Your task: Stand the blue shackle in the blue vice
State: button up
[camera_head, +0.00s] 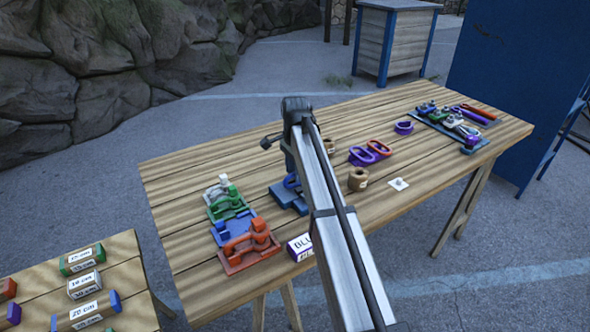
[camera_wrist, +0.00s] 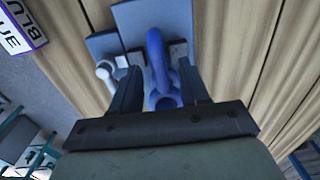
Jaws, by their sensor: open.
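The blue shackle (camera_wrist: 157,55) stands in the wrist view as a blue loop with its lower end between my fingers. The blue vice (camera_wrist: 190,20) is behind it, a blue plate with small dark jaw blocks and a pale ball-ended handle. The shackle's loop lies between the dark blocks; I cannot tell whether it is seated. My gripper (camera_wrist: 159,80) is open, one finger on each side of the shackle, with gaps visible. In the head view the vice (camera_head: 284,196) is partly hidden by my arm.
White, green and orange-red pieces (camera_head: 247,243) stand in a row on the left of the wooden table (camera_head: 190,160). A BLUE label block (camera_head: 300,246) is at the front edge. Purple and red rings (camera_head: 370,152) lie right of my arm. A tool tray (camera_head: 445,125) is far right.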

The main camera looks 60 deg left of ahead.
notch_tip(320, 180, up, 14)
dwell(0.6)
jog(key=shift+f, duration=0.1)
